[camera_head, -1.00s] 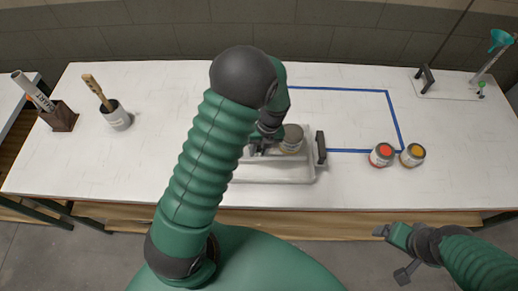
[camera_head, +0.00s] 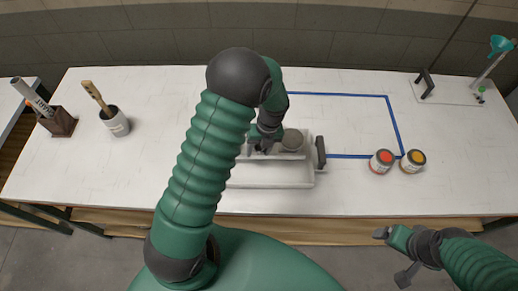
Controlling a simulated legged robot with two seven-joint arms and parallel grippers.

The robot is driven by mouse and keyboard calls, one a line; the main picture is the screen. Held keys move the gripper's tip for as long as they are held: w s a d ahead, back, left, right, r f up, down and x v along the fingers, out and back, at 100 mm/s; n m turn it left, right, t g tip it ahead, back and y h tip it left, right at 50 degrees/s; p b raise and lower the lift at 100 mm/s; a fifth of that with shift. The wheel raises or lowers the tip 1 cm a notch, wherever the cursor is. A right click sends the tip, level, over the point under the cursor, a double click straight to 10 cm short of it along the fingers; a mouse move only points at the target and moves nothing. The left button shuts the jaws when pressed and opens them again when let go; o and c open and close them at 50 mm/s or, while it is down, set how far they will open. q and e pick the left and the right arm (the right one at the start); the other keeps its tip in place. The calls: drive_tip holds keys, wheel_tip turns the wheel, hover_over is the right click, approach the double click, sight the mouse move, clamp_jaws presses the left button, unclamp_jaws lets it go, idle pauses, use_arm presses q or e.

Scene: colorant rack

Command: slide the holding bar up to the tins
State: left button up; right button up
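A white tray-like rack (camera_head: 272,178) stands at the middle front of the table, with a black handle (camera_head: 320,153) on its right end. A grey tin (camera_head: 292,140) stands in its back part. A pale holding bar (camera_head: 288,156) runs across the rack in front of the tin, close to it; I cannot tell whether they touch. My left gripper (camera_head: 258,148) points down at the bar, its fingers beside the tin's left. My arm hides the rack's left part, and I cannot tell the finger gap.
Two tins, one red-topped (camera_head: 382,161) and one yellow-topped (camera_head: 413,161), stand right of the rack. Blue tape (camera_head: 345,95) marks a rectangle behind. A brush pot (camera_head: 116,122) and a wooden holder (camera_head: 58,122) stand at the left. A stand with a funnel (camera_head: 490,70) is back right.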

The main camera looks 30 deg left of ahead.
use_arm(q)
drive_tip(key=shift+w+d, duration=0.1)
drive_tip(key=shift+w, duration=0.05)
drive_tip(key=shift+r, duration=0.1)
wheel_tip(320, 180, up, 16)
drive_tip(key=w+d+b, duration=0.1)
drive_tip(key=w+d, duration=0.1)
drive_tip(key=shift+w+d+b, duration=0.15)
drive_tip(key=shift+d+b, duration=0.05)
drive_tip(key=shift+b, duration=0.2)
